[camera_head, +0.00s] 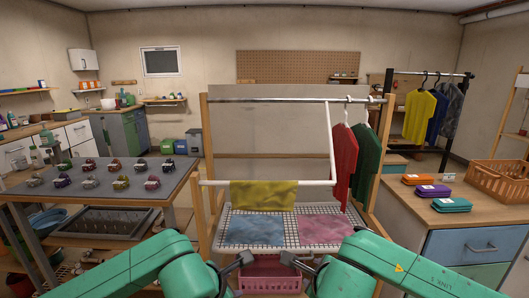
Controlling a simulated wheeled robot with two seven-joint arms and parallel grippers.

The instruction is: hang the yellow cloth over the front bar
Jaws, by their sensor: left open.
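The yellow cloth (263,196) hangs over the white front bar (317,183) of the drying rack, left of the bar's middle. It covers that stretch of the bar, and its front part falls below it. How far it hangs behind is hidden. My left gripper (242,262) is open and empty, low in front of the rack and below the cloth, apart from it. My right gripper (292,260) is to its right at about the same height, also apart from the cloth; its jaws are too small to judge.
A white mesh shelf (281,215) under the bar bears a blue cloth (254,230) and a pink cloth (325,229). A pink basket (270,275) stands below. Red and green garments (345,160) hang at the rack's right. Tables flank both sides.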

